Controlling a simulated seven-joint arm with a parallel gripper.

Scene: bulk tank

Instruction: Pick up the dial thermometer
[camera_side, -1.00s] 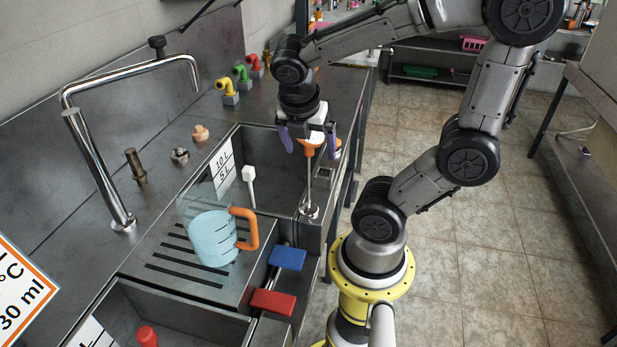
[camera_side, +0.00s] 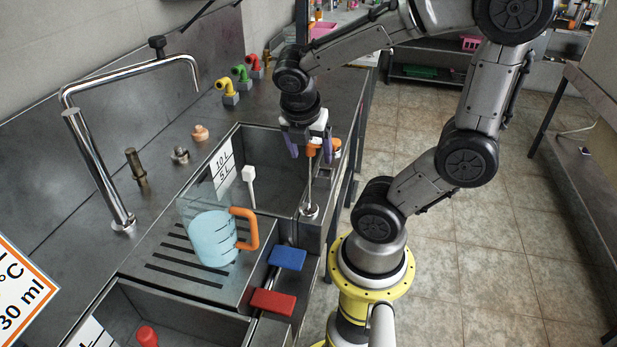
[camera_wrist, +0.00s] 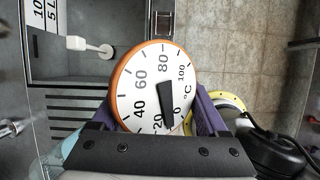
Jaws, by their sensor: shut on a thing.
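The dial thermometer (camera_side: 311,151) has an orange head and a thin metal stem, and it stands upright with the stem's lower end at a small round metal fitting (camera_side: 309,210) on the tank's right rim. In the wrist view its white dial face (camera_wrist: 143,92), marked in °C, faces the camera. My gripper (camera_side: 310,150) is above it, pointing down. Its two purple fingers are on either side of the orange head, shut on it. The gripper hides part of the head in the side view.
A clear measuring jug (camera_side: 212,238) of bluish liquid with an orange handle stands on the slotted drainer. A white plunger-like tool (camera_side: 249,187) is in the basin. Blue (camera_side: 288,258) and red (camera_side: 272,301) pedals sit at the front. A chrome tap (camera_side: 95,165) arches at left.

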